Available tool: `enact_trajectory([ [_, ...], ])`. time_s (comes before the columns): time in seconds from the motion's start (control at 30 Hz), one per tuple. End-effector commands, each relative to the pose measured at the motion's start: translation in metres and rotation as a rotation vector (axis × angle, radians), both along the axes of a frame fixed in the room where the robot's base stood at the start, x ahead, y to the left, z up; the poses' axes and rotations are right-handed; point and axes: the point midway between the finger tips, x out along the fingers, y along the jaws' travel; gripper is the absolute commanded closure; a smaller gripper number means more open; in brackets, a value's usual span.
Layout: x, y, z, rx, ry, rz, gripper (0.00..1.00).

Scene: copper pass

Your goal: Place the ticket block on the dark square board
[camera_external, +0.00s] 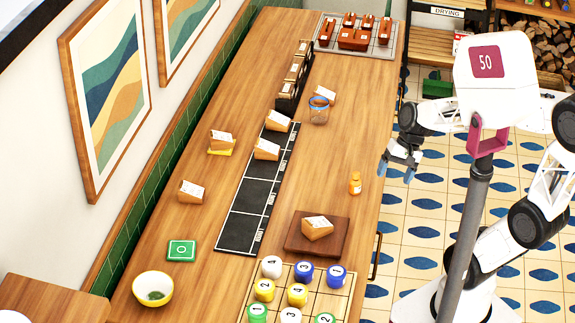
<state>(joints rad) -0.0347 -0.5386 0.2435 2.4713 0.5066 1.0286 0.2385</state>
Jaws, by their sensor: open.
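The dark square board (293,241) lies near the right edge of the wooden counter, towards the front. A wedge-shaped wooden ticket block with a white label (317,228) rests on it. Similar blocks stand elsewhere: one on the bare counter at left (191,191), one on a yellow pad (222,140), two on or at the black strip (266,149), and one by a blue-rimmed cup (325,95). My gripper (398,168) is open and empty, beside the counter's right edge, apart from all blocks.
The black sectioned strip (245,205) runs along the counter. A small orange bottle (355,184) stands between my gripper and the strip. Numbered pots (297,294) fill a grid at the front. A green tile (181,250) and yellow bowl (153,289) are at front left.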

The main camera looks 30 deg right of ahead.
Motion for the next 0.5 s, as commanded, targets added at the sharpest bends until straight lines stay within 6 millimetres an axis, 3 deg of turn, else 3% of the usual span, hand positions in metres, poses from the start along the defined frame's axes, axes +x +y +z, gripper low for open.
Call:
enact_trajectory([
  [0.3,-0.013,-0.066,0.046,-0.348,-0.268,0.302,0.17],
  [0.5,-0.017,-0.086,0.062,-0.462,-0.33,0.393,0.17],
])
